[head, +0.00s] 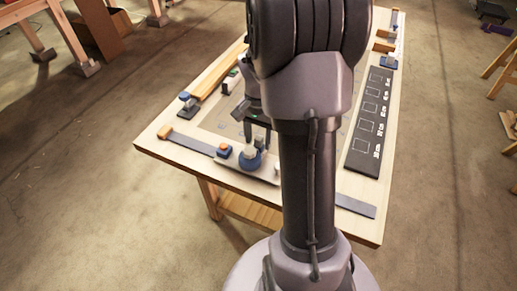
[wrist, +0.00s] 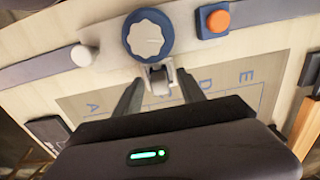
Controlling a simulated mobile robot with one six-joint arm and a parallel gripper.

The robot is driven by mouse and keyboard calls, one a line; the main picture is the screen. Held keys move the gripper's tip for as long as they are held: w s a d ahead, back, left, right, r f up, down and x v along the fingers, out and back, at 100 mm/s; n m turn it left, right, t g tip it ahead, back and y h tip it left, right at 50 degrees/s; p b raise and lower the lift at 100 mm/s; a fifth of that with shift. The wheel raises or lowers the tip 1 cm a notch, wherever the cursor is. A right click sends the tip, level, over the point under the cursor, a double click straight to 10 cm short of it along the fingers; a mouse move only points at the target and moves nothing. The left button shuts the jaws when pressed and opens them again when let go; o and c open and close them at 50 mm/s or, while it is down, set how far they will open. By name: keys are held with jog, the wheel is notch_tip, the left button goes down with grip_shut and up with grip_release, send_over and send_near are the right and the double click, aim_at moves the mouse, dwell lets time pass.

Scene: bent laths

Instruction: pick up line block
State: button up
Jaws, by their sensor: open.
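My gripper (head: 257,132) is open above the near part of the workbench, and its two dark fingers (wrist: 160,88) show in the wrist view. Between the fingertips is a small grey-white fitting (wrist: 158,76), beside a blue round knob with a pale scalloped dial (wrist: 147,36). The knob also shows in the head view (head: 249,160), close below my gripper. I cannot tell for sure which piece is the line block. A small black-and-white block (head: 231,82) stands farther back on the bench, left of my arm. My arm hides the middle of the bench.
A blue box with an orange button (wrist: 214,20) stands beside the knob. A lettered grey panel (wrist: 240,85) lies beyond the fingers. A black board with marked squares (head: 370,122) lies at the bench's right. Grey strips (head: 190,143) run along the near edge of the workbench (head: 330,225).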

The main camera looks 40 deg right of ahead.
jog(key=shift+r, duration=0.1)
jog(key=shift+c, duration=0.2)
grip_shut()
jog(key=shift+r, duration=0.1)
